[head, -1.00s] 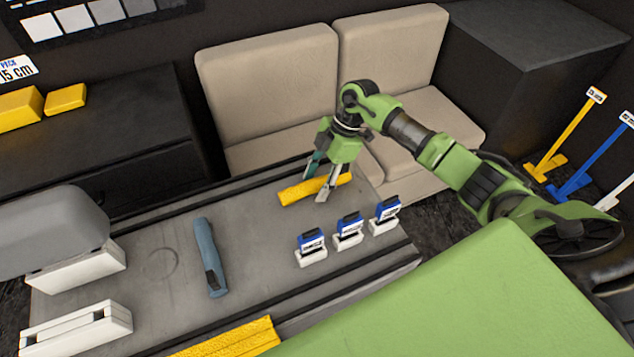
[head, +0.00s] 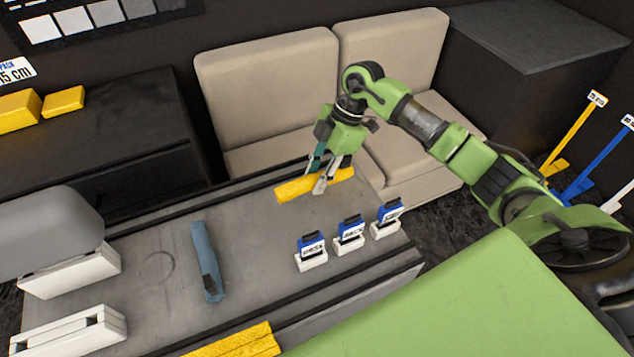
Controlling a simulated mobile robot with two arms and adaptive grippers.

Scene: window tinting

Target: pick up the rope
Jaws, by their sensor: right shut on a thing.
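The yellow rope (head: 294,190) is a straight, thick yellow length near the far edge of the grey table. My right gripper (head: 322,179) reaches down from above and is shut on it near its middle, with the fingers covering part of it. The rope looks level and very close to the table top; I cannot tell whether it is clear of it. My left gripper is not in view.
Several items stand on the grey table (head: 265,220): small blue-and-white blocks (head: 349,234), a blue-grey tool (head: 207,262) and white holders (head: 70,272). Another yellow length (head: 235,343) lies at the front edge. A beige seat (head: 270,95) stands behind.

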